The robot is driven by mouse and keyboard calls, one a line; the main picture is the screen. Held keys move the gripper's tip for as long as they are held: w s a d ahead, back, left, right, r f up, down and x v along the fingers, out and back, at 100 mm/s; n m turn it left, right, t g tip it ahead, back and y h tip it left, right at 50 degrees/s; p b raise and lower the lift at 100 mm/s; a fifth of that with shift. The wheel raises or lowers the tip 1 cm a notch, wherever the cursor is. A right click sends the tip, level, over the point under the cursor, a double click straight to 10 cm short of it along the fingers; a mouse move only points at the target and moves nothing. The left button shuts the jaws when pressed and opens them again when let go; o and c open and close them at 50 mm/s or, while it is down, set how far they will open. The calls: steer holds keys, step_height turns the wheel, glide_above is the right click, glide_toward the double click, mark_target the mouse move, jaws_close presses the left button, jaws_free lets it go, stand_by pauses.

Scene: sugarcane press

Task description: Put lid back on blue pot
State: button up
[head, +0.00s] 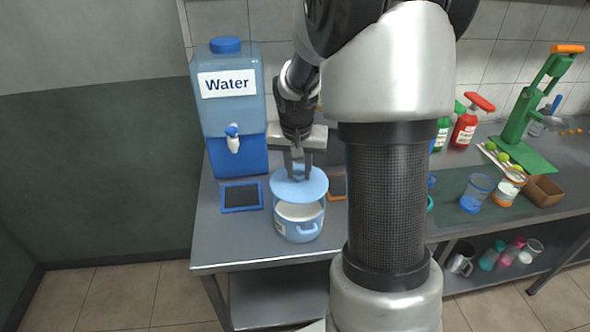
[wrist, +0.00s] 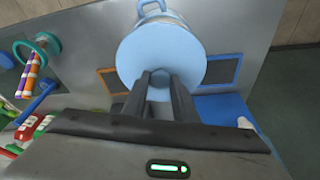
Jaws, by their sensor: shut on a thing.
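The light blue lid (head: 299,186) is held by my gripper (head: 297,172), which is shut on its top. The lid hangs just above and slightly behind the blue pot (head: 299,225), whose white inside shows at the front. In the wrist view the round lid (wrist: 161,52) lies beneath the fingertips of my gripper (wrist: 160,78), and a handle of the blue pot (wrist: 151,7) shows beyond its edge. The lid's grip is hidden between the fingers. I cannot tell whether the lid's far edge touches the pot rim.
A water dispenser (head: 228,105) stands behind left of the pot, with a blue-framed dark mat (head: 241,196) before it. An orange-framed mat (head: 338,187) lies right of the pot. A green press (head: 530,115), spray bottles (head: 468,122) and cups (head: 477,193) stand further right.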

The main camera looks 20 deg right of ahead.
mark_target(299, 183)
steer(key=shift+f, duration=0.15)
steer(key=shift+f+b, duration=2.3)
steer(key=shift+f, duration=0.75)
steer(key=shift+f+b, duration=0.15)
steer(key=shift+b, duration=0.25)
steer(key=o, duration=1.7)
steer(key=shift+c, duration=0.2)
steer(key=shift+r+p, duration=2.45)
steer(key=shift+r, duration=1.1)
